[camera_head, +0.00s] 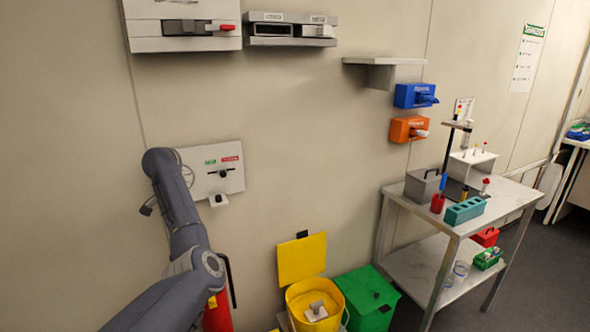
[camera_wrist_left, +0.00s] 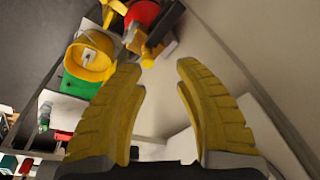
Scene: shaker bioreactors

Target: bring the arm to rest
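My left arm (camera_head: 185,220) rises from the bottom left of the head view, with its bent dark grey links in front of the wall. The left gripper itself cannot be made out in the head view. In the left wrist view, my left gripper (camera_wrist_left: 163,70) has its two yellow ridged fingers spread well apart. Nothing is between them; pale wall shows through the gap. My right arm and right gripper are in neither view.
A wall panel (camera_head: 210,170) is close beside the arm in the picture. Below stand a red cylinder (camera_head: 217,313), a yellow bucket (camera_head: 315,305) and a green bin (camera_head: 368,299). A metal cart (camera_head: 500,205) with lab items stands at right. Wall units (camera_head: 182,28) hang above.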

